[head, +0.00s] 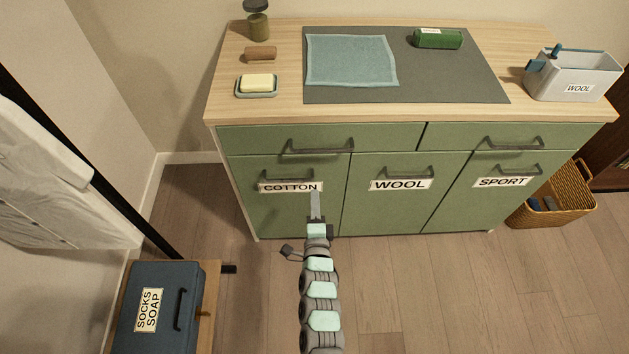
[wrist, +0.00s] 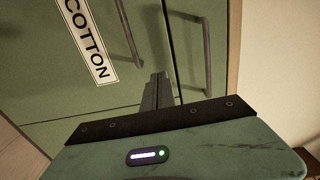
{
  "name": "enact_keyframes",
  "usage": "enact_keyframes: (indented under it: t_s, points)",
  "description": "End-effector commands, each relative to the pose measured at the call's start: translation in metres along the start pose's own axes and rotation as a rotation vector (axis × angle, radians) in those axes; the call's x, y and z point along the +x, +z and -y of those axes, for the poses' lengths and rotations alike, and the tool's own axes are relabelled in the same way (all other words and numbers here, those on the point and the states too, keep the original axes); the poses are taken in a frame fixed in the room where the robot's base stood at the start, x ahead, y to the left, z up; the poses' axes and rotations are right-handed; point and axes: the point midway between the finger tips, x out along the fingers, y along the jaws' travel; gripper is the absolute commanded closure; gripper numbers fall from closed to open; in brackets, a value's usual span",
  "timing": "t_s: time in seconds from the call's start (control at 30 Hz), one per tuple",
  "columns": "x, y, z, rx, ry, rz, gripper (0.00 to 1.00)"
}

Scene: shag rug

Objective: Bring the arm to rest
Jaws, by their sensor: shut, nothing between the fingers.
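My arm reaches up from the bottom middle of the head view. My gripper (head: 315,200) is in front of the green cabinet's COTTON front (head: 270,215), just below and right of its label. In the wrist view my gripper (wrist: 158,88) shows its fingers together, with nothing between them. The COTTON label (wrist: 87,40) and dark bar handles (wrist: 130,35) lie beyond it. The fingers hide a small part of the cabinet front, and I cannot tell how far they are from it.
The cabinet top (head: 225,95) holds a blue cloth (head: 350,60), a green roll (head: 438,39), a soap dish (head: 243,90) and a WOOL caddy (head: 575,78). A wicker basket (head: 560,205) stands right. A SOCKS SOAP box (head: 170,275) stands lower left. Floor (head: 430,290) right of my arm is clear.

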Motion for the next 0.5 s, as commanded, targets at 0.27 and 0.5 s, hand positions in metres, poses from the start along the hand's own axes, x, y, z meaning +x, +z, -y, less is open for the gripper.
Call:
enact_keyframes:
  t_s: [0.27,0.5]
  points:
    - [-0.028,0.0,0.001,0.002,-0.001,0.0,1.0]
    - [-0.03,0.0,0.001,0.0,-0.003,0.0,1.0]
